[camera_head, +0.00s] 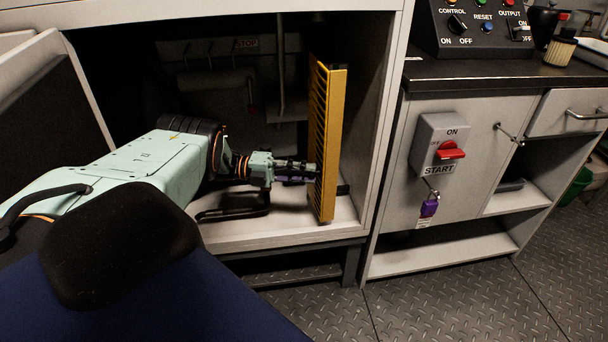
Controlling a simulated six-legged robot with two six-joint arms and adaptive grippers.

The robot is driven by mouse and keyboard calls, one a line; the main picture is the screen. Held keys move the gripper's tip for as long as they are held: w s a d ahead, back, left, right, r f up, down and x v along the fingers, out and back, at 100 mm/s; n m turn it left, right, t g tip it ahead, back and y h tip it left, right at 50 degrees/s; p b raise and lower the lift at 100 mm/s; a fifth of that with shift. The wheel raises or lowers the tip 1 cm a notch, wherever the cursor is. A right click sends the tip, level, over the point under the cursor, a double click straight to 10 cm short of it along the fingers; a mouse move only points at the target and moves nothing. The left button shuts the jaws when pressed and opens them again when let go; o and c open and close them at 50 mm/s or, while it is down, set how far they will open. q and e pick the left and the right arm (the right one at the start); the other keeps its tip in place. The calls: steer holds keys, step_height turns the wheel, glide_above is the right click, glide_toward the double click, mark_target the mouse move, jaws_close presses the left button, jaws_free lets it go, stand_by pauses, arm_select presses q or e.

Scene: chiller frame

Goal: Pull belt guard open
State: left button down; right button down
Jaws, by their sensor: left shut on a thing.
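The belt guard (334,145) is a yellow slatted panel. It stands upright inside the open cabinet at its right side, seen nearly edge-on. My left arm reaches in from the left. My left gripper (312,172) is at the guard's left face, a little below its middle, and is shut on it. The fingertips are small and dark against the guard, so the exact grip point is hard to make out. My right gripper is not in view.
The cabinet's right post (384,130) stands close beside the guard. A grey switch box (440,140) with a red handle and a purple padlock (429,208) are on the cabinet to the right. A control box (480,28) sits on the counter. The metal floor (440,300) in front is clear.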

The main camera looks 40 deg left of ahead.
arm_select(q)
steer(key=c, duration=1.1)
jaws_free()
steer(key=shift+c, duration=0.2)
steer(key=shift+r, duration=0.1)
